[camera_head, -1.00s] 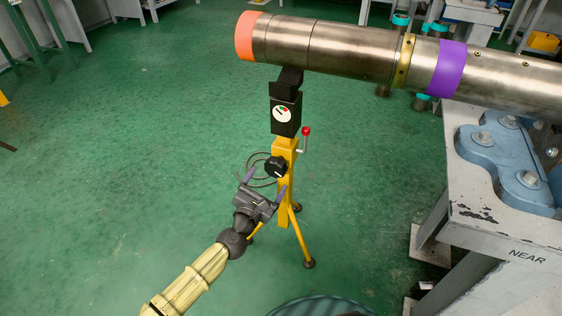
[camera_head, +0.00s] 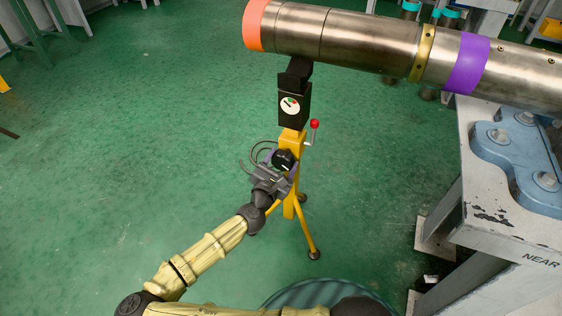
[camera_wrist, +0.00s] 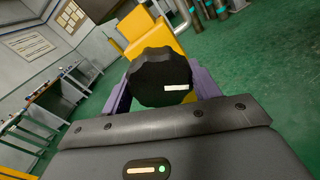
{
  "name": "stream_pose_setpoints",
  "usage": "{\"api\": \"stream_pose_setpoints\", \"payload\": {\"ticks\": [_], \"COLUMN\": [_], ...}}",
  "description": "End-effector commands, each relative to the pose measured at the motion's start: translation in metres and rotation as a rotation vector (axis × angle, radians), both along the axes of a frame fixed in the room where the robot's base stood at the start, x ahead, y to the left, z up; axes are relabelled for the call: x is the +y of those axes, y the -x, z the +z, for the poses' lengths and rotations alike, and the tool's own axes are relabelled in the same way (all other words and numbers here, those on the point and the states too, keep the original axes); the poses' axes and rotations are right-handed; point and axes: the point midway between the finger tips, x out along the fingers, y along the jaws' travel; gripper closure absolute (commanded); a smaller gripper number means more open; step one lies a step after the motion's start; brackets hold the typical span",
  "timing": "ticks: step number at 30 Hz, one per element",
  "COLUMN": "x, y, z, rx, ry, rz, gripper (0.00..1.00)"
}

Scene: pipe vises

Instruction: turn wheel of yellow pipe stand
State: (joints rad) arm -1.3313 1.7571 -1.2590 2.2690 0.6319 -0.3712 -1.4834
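The yellow pipe stand (camera_head: 290,205) stands upright on splayed legs on the green floor, under the orange end of a large steel pipe (camera_head: 350,38). Its wheel is a black lobed knob (camera_head: 284,159) with a white mark, on the side of the yellow post. In the wrist view the wheel (camera_wrist: 160,78) fills the middle, its white mark at the right. My gripper (camera_head: 281,163) reaches up from the lower left, its purple fingers on either side of the wheel. The fingers look open, and I cannot tell whether they touch the wheel.
A black gauge box (camera_head: 292,105) sits above the post. A red-tipped lever (camera_head: 314,125) sticks out right of it, and a dark cable loops left of the wheel. A grey bench (camera_head: 490,215) with a blue vise stands at the right.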

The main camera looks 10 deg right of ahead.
Motion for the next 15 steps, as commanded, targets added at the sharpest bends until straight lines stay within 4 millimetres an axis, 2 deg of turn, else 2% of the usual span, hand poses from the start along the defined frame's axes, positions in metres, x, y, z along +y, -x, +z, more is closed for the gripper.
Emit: {"api": "stream_pose_setpoints", "payload": {"ticks": [15], "x": [0.0018], "y": [0.0003], "z": [0.0023], "rx": [-0.062], "ry": [-0.077], "rz": [0.002], "gripper": [0.62]}}
